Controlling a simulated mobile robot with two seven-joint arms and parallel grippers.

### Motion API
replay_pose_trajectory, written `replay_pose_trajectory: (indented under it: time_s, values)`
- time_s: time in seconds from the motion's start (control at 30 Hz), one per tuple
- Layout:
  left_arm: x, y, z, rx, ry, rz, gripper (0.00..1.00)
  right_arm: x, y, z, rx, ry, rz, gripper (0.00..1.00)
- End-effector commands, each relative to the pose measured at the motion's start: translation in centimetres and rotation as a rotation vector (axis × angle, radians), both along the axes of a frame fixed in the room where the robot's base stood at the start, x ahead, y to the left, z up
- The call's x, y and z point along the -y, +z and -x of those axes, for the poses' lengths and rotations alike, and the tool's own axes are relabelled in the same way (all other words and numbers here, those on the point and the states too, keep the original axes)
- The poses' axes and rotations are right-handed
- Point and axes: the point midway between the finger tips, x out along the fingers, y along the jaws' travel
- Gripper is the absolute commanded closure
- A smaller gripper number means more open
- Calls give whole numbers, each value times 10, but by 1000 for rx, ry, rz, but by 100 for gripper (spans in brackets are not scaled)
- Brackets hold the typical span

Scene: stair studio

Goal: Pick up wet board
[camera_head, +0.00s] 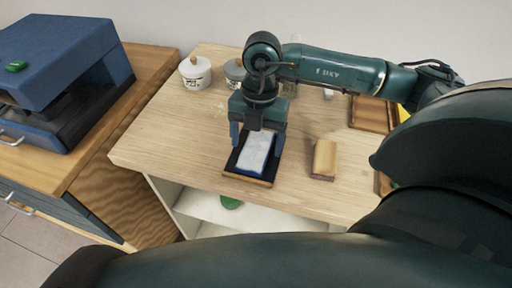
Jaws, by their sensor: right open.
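A white-topped board (255,156) with a blue edge lies in a dark, wood-rimmed tray (246,179) near the front of the light wooden table. I cannot tell from its look whether it is wet. My right gripper (257,143) points down over the far part of the board. Its blue fingers are apart, one on each side of the board, and the gripper body hides the board's far end. I cannot tell whether the fingers touch it. My left gripper is not in view.
A tan wooden block (324,158) sits right of the tray. A wooden tray (371,114) is at the right, partly behind my arm. A blue machine (62,70) stands on the left cabinet.

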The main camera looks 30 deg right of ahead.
Motion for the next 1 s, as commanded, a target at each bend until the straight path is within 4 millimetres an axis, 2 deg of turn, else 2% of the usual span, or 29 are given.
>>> replay_pose_trajectory:
  time_s: [0.1, 0.33, 0.9, 1.0]
  values:
    - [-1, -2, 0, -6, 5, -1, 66, -1, -8, 1, -1, 1, 1, 22]
    - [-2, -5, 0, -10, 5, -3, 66, -1, -9, 1, 0, 1, 0, 23]
    - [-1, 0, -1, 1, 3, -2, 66, -1, -9, 1, 0, 1, 0, 69]
    - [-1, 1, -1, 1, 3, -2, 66, -1, -9, 1, 1, 1, -1, 71]
